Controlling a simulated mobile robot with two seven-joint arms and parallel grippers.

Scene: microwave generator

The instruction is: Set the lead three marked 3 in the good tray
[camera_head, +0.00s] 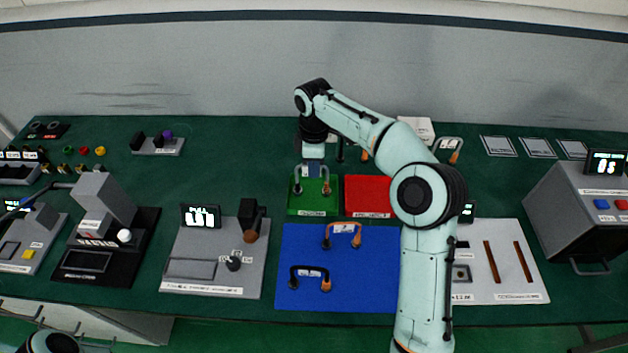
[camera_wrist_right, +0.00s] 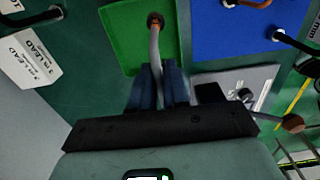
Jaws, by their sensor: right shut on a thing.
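My right gripper (camera_head: 313,172) is shut on a grey lead (camera_head: 298,184), and its fingers (camera_wrist_right: 160,85) pinch the lead in the right wrist view. The lead's ends hang down over the green tray (camera_head: 300,209), and a copper-coloured end (camera_wrist_right: 155,20) shows against the tray's green floor (camera_wrist_right: 122,35). Whether the ends touch the floor I cannot tell. The number on the held lead is not readable. The front label of the green tray is too small to read surely. Only a piece of my left arm shows at the lower left; its gripper is out of view.
A red tray (camera_head: 367,190) stands just right of the green one. A blue mat (camera_head: 330,297) in front bears an orange-ended lead (camera_head: 342,229) and a black lead (camera_head: 310,268). A grey test unit (camera_head: 215,262) stands to the left. My right arm hides part of the bench.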

